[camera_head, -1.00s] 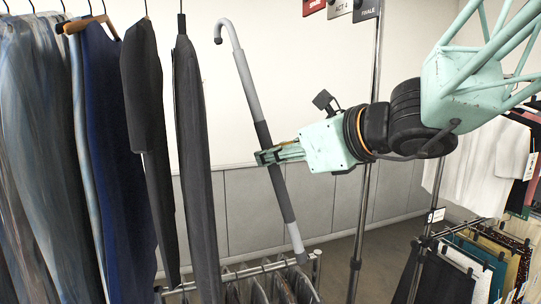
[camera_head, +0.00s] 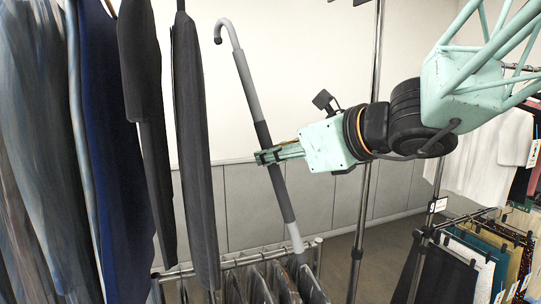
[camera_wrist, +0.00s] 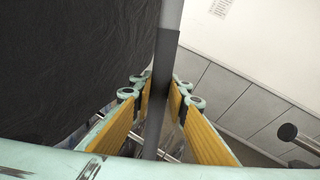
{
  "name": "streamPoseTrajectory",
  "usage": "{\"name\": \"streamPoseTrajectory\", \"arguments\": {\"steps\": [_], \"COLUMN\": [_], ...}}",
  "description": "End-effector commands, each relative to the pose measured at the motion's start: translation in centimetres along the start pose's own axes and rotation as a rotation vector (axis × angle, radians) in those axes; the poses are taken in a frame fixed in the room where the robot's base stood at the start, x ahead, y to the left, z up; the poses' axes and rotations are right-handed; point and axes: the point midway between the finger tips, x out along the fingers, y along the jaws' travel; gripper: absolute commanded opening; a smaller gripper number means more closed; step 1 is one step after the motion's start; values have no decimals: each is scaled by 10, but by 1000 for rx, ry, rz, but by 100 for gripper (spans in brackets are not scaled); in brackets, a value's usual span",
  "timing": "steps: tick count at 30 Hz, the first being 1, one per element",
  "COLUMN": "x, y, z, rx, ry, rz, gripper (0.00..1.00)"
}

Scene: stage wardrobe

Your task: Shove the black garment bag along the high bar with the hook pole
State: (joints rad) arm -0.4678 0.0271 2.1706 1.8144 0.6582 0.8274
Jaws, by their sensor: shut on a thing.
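The hook pole (camera_head: 248,82) is grey with a dark grip section and a curved hook at its top. My gripper (camera_head: 266,157) is shut around the pole's dark section, and the pole stands tilted, hook up and to the left. The wrist view shows the pole (camera_wrist: 168,50) between my two yellow-padded fingers (camera_wrist: 160,95). A long dark bag-like garment (camera_head: 195,150), likely the black garment bag, hangs just left of the pole, with a gap in the picture between it and the hook. A dark surface (camera_wrist: 70,60) fills the wrist view's left side. The high bar is out of view.
A shorter dark garment (camera_head: 145,75), a blue one (camera_head: 110,150) and grey-blue ones (camera_head: 35,140) hang further left. A low rail (camera_head: 240,262) with hangers stands below. A metal upright (camera_head: 366,190) stands behind my arm. Another clothes rack (camera_head: 470,222) is at the right.

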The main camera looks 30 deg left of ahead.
Motion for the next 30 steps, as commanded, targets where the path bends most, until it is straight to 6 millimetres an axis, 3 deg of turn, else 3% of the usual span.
{"name": "streamPoseTrajectory", "arguments": {"steps": [16, 30], "x": [10, 10], "y": [4, 5], "z": [-25, -28], "rx": [0, 0], "ry": [-1, -1], "rz": [0, 0], "gripper": [0, 0]}}
